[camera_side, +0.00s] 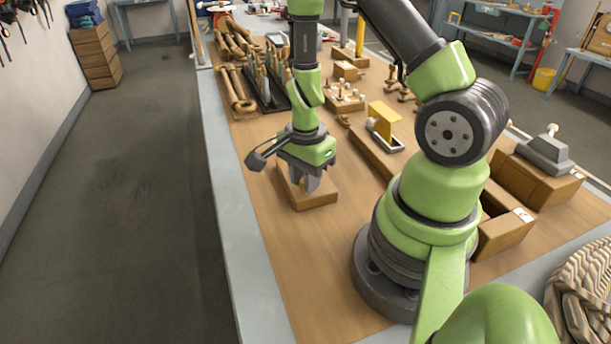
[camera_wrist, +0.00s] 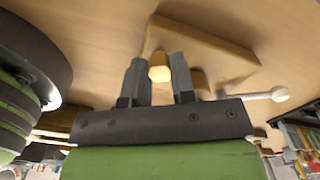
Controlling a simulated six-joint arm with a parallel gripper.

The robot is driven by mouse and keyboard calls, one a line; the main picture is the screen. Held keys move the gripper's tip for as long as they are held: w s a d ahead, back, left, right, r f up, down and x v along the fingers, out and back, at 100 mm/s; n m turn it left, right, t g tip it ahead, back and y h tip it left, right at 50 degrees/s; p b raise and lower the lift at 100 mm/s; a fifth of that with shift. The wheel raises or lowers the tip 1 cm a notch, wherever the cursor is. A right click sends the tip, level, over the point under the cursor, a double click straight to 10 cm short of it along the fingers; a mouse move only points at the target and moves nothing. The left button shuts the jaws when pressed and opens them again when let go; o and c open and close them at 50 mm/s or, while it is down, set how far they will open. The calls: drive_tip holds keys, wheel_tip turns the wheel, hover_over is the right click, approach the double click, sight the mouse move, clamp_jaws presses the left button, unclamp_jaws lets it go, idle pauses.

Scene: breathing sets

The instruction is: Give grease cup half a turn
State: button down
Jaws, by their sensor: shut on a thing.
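My gripper (camera_side: 311,183) points down over a wooden block (camera_side: 318,203) on the bench, near its left edge. In the wrist view, the two fingers of my gripper (camera_wrist: 159,62) stand on either side of a small brass-coloured piece with a pale yellow end (camera_wrist: 160,74), which I take to be the grease cup. The fingers are shut on it. The wooden block (camera_wrist: 212,48) shows behind the fingers in that view. In the side view the cup is hidden by the fingers, and its angle of turn cannot be told.
A yellow bracket on a grey base (camera_side: 385,125) stands to the right of my gripper. A dark rack of tools (camera_side: 265,85) and wooden pieces (camera_side: 237,90) lie behind. A grey fixture on a wooden box (camera_side: 545,152) is at far right. The bench front-left is clear.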

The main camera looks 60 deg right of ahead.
drive_tip(key=c, duration=0.9)
unclamp_jaws()
drive_tip(key=shift+c, duration=0.2)
